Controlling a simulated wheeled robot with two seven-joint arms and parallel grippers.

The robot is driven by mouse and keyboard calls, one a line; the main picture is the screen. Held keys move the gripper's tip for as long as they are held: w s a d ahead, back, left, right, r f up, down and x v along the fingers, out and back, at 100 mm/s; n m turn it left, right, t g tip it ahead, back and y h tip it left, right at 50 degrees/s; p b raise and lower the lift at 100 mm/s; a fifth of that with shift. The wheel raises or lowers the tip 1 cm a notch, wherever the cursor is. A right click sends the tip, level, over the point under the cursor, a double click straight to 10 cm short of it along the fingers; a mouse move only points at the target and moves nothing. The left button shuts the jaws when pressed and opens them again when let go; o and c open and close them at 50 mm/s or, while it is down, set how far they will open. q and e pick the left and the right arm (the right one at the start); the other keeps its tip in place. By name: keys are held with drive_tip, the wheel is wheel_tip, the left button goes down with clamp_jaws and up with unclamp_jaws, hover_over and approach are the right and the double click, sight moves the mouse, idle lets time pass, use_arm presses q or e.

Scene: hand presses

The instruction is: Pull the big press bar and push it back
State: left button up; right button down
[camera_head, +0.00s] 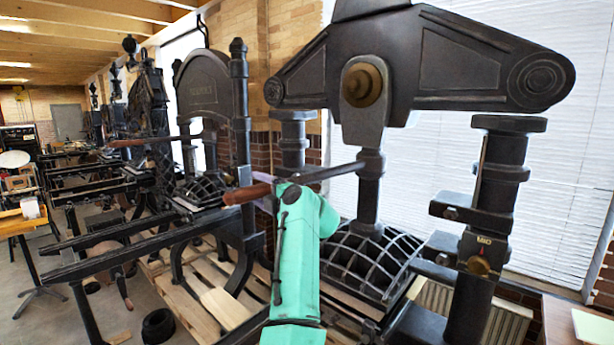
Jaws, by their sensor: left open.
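The big press bar (335,172) is a dark metal lever with a brown wooden handle (247,193) at its left end. It runs left and slightly down from the central column of the large black press (425,60). My left gripper (266,188) is at the handle, at the end of my teal arm. It is open, and small pale purple parts of it show by the handle. My forearm hides most of it, so I cannot tell whether the fingers touch the handle. My right gripper is out of view.
A ribbed black press bed (365,258) sits below the column. A second black press (210,95) stands to the left, with more presses behind it. A wooden pallet (222,300) lies on the floor. A table (572,318) is at the lower right.

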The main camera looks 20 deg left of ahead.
use_arm(q)
drive_tip(key=shift+o, duration=0.9)
drive_tip(key=shift+a+f, duration=0.25)
drive_tip(key=shift+a, duration=0.05)
drive_tip(key=shift+s+d+f+b, duration=0.1)
drive_tip(key=shift+d+f+b, duration=0.15)
drive_tip(key=shift+b, duration=0.1)
drive_tip(key=b+v, duration=0.4)
drive_tip(key=v, duration=0.5)
drive_tip(key=shift+r, duration=0.25)
